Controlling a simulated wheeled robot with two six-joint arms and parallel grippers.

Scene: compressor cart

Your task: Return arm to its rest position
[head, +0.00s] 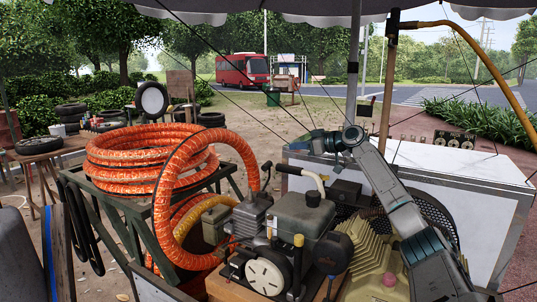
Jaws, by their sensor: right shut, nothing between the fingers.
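My right arm rises from the lower right, over the compressor cart. Its gripper (299,144) is at the upper end, pointing left, shut and empty. It appears in front of the white box's far left corner, above the engine; I cannot tell how far it is from the box. My left gripper is not in view.
A coiled orange hose (130,160) lies on a green metal frame (135,215) at left, one loop arching near the engine. A white box (490,195) stands behind my right arm. A canopy pole (353,70) and thin cables cross above. Open ground lies behind.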

